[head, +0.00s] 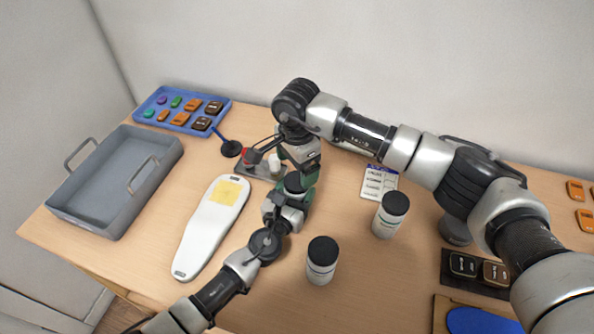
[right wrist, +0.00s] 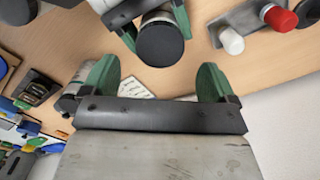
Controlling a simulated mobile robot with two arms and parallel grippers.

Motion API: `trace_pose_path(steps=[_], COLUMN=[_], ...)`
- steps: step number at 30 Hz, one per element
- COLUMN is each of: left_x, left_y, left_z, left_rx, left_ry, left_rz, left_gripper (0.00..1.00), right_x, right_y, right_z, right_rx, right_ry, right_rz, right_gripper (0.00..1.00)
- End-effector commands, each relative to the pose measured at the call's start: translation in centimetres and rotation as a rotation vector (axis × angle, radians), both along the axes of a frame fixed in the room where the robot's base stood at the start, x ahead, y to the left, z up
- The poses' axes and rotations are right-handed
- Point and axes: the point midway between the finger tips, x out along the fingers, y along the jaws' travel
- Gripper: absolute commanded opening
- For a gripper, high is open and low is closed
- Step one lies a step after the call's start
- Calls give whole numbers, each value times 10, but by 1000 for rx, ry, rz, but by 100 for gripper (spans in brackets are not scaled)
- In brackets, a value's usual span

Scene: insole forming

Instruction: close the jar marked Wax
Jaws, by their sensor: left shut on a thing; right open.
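My left gripper (head: 295,196) is shut on a jar with a flat black top (head: 296,183). In the right wrist view this black top (right wrist: 160,40) faces the camera, with green left fingers on both sides of the pale jar body. My right gripper (head: 299,166) is just above it, open and empty, and its green fingers (right wrist: 158,68) show spread apart in the right wrist view. Two more white jars with black lids stand upright on the table, one in front (head: 322,262) and one further right (head: 391,216). No jar's wording is readable, and the held jar's label is hidden.
A grey tray (head: 113,193) and a blue tray of small blocks (head: 150,120) are at the left. A white insole form (head: 203,238) with a yellow note lies nearby. A plate with red and white knobs (head: 262,170) is behind the held jar. A card (head: 381,183) lies right.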

Motion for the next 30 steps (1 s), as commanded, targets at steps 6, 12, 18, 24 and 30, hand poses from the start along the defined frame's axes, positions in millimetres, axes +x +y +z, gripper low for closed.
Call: trace_pose_path(steps=[6, 12, 18, 24, 30], left_x=[0, 0, 0, 0, 0], left_y=[0, 0, 0, 0, 0], left_z=[0, 0, 0, 0, 0], left_rx=[0, 0, 0, 0, 0], left_ry=[0, 0, 0, 0, 0], left_rz=[0, 0, 0, 0, 0], left_gripper=[0, 0, 0, 0, 0], right_x=[0, 2, 1, 0, 0], right_y=[0, 1, 0, 0, 0], right_z=[0, 17, 33, 34, 33], right_rx=[-1, -1, -2, 0, 0], right_ry=[1, -9, -3, 1, 1], right_rz=[0, 115, 262, 285, 284], right_gripper=[84, 84, 84, 84, 84])
